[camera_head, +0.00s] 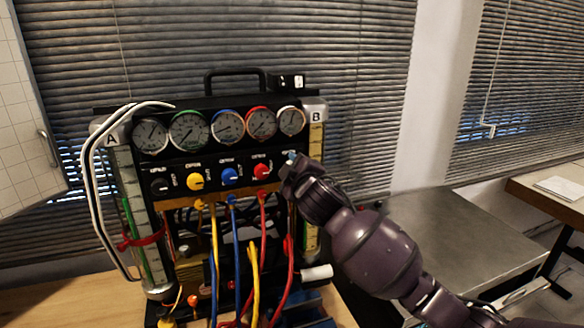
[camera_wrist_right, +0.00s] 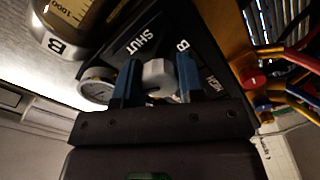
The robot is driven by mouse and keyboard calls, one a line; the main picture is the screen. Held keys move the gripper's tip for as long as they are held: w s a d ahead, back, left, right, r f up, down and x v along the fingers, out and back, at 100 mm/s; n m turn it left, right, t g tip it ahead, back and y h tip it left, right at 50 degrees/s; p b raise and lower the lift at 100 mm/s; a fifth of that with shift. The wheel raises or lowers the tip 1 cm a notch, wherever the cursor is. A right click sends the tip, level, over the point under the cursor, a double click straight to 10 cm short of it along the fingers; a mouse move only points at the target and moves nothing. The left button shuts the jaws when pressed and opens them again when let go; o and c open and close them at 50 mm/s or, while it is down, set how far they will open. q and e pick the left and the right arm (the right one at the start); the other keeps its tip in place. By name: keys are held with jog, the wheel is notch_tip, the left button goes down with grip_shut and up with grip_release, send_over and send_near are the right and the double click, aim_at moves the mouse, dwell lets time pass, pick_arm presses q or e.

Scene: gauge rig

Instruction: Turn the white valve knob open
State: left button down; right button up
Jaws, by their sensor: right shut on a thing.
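The gauge rig (camera_head: 220,152) stands on the table with a row of dials and a row of knobs below them. My right gripper (camera_head: 291,161) reaches in from the right to the right end of the knob row. The white valve knob (camera_wrist_right: 158,73) shows in the right wrist view between the blue fingertips of my right gripper (camera_wrist_right: 159,84), which is shut on it. The lettering "SHUT" is beside the knob on the black panel. My left gripper is not in view.
Black (camera_head: 160,186), yellow (camera_head: 195,181), blue (camera_head: 230,175) and red (camera_head: 262,171) knobs sit left of my right gripper. Yellow, blue and red hoses (camera_head: 237,262) hang below. A grey surface (camera_head: 455,235) lies at the right, behind my right arm. Window blinds are behind the rig.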

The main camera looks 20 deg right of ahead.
jog(key=shift+n, duration=2.2)
jog(key=o, duration=0.9)
jog(key=s+b, duration=0.1)
jog(key=s, duration=0.9)
jog(key=shift+s+d+b, duration=0.2)
jog(key=shift+s+b, duration=0.15)
jog(key=shift+s, duration=0.05)
jog(key=shift+f, duration=0.15)
